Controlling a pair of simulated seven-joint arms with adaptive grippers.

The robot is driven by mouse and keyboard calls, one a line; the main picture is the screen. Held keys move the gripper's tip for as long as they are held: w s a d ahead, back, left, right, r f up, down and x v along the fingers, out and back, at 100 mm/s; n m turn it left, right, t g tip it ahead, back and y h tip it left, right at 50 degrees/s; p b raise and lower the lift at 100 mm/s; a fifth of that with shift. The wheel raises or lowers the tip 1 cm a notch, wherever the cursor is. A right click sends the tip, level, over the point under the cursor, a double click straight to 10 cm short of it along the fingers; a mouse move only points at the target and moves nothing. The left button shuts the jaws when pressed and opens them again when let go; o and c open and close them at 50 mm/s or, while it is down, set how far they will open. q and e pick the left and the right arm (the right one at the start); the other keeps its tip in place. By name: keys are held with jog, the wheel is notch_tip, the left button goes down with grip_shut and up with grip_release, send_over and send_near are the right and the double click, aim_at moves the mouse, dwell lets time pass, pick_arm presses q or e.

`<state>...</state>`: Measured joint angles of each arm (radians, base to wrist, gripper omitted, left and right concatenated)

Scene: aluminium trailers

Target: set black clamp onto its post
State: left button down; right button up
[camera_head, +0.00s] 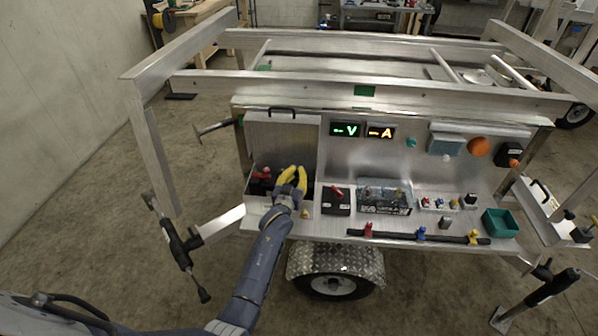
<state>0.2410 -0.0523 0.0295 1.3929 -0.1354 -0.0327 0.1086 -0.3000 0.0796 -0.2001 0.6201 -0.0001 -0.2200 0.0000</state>
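My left gripper (290,180), with yellow fingers, reaches in from below over the open compartment at the left of the trailer's work panel. Its fingers hide part of the compartment, and I cannot tell whether anything is between them. A red-and-black item (262,174), perhaps a clamp, lies in the compartment just left of the fingers. I cannot make out the black clamp for certain. A black box with a red top piece (335,201) stands on the shelf right of the gripper. Which post belongs to the clamp is not clear. My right gripper is out of view.
A clear-fronted box (384,197), small coloured parts (440,203) and a green bin (499,223) stand on the shelf to the right. A black bar with coloured clips (415,236) lies along the front edge. The compartment's raised lid (282,132) stands behind the gripper.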

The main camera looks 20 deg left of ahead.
pick_arm(q)
jog(key=shift+r+n, duration=0.2)
jog(key=shift+n, duration=0.1)
jog(key=c, duration=1.3)
grip_release()
jog(key=shift+o, duration=0.2)
jog(key=shift+f, duration=0.1)
jog(key=s, duration=1.2)
jog(key=shift+f, duration=0.25)
jog(key=shift+d, duration=0.1)
jog(key=shift+s, duration=0.1)
